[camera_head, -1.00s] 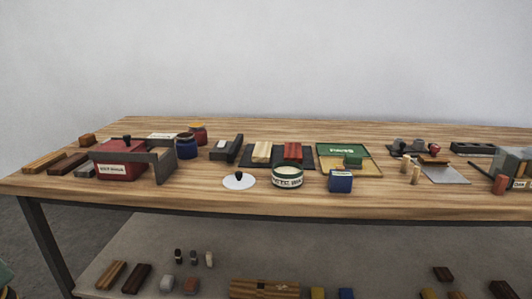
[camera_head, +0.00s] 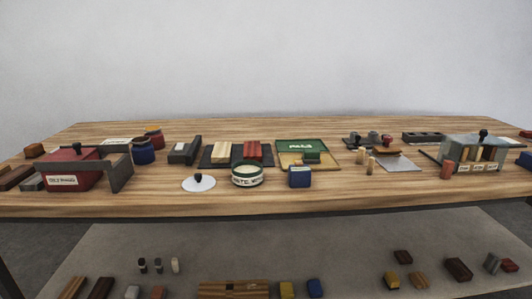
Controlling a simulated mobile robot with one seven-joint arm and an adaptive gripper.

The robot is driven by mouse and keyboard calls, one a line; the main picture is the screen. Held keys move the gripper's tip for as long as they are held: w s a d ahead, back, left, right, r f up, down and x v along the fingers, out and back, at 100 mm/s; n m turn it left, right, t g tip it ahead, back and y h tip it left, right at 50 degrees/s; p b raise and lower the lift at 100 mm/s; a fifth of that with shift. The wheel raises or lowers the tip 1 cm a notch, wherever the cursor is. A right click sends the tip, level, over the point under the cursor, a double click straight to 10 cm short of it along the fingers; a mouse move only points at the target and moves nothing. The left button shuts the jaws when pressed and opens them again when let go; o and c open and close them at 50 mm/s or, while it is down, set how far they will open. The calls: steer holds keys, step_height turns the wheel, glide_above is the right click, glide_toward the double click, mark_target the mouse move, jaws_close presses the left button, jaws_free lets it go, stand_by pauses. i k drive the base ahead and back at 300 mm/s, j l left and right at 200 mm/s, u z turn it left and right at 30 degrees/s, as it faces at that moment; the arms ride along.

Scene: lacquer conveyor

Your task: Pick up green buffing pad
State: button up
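A small green pad-like block (camera_head: 312,156) lies on the front part of a shallow tray (camera_head: 290,167) near the middle of the wooden table. The tray has a green panel with white lettering (camera_head: 301,147) at its back. A blue block (camera_head: 299,177) stands just in front of the tray. My gripper is not in view.
On the wooden table (camera_head: 350,195) are a round labelled tin (camera_head: 247,175), a white disc with a black knob (camera_head: 199,183), a red box (camera_head: 72,170) and a glass-sided case (camera_head: 480,152). The lower shelf (camera_head: 340,250) holds several blocks. Bare tabletop lies along the front edge.

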mark_target(309, 155)
steer(key=i+l, duration=0.1)
steer(key=l, duration=1.05)
steer(key=i+l, duration=0.15)
steer(key=l, duration=0.45)
steer(key=i+l, duration=0.1)
steer(key=l, duration=0.45)
steer(key=i, duration=0.45)
steer(key=u, duration=0.05)
